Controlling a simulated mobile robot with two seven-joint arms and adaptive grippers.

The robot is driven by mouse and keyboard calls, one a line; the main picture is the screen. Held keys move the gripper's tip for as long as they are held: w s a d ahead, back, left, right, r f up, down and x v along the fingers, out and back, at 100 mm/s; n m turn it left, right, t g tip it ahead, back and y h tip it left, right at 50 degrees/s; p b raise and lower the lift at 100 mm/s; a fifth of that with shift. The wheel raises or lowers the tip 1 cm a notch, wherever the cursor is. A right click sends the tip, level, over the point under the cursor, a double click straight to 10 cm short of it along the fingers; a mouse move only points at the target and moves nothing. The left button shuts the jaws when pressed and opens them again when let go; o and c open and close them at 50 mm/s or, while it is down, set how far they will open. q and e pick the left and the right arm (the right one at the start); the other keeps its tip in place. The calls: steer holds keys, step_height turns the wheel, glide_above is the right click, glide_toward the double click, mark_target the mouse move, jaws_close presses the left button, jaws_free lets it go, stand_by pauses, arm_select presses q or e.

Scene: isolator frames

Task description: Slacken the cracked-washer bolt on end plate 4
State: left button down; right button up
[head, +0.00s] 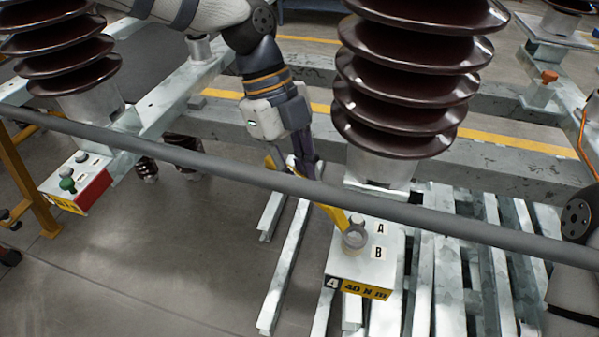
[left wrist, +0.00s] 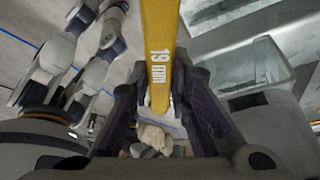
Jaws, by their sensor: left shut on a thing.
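End plate 4 (head: 350,268) is a pale block with a black "4", a yellow "40 N m" label and the letters A and B. My left gripper (head: 303,168) is shut on a yellow wrench (head: 334,214), beyond the grey rail. The wrench, marked "19 mm", also shows in the left wrist view (left wrist: 160,50) between the dark fingers (left wrist: 164,100). Its head (head: 355,237) is at the bolts on top of plate 4. I cannot tell whether it is seated around one or only above it. A crack in a washer is too small to see. My right gripper is out of view.
A grey rail (head: 230,173) crosses the whole head view in front of my left gripper. A brown ribbed insulator (head: 410,85) stands behind plate 4. Another end plate (head: 78,183), with a green bolt and red side, is at left. Steel beams (head: 480,270) lie at right.

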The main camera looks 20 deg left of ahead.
arm_select(q)
steer(key=shift+f, duration=1)
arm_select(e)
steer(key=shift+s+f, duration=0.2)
arm_select(q)
steer(key=s+n+t+p, duration=0.4)
steer(key=s+n, duration=0.7)
steer(key=n, duration=0.1)
steer(key=shift+s+t, duration=0.25)
steer(key=shift+t, duration=0.05)
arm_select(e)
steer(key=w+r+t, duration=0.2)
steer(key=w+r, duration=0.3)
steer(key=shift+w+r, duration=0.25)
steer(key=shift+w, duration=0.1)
arm_select(q)
steer(key=shift+a, duration=0.1)
step_height(320, 180, up, 2)
steer(key=shift+r, duration=0.1)
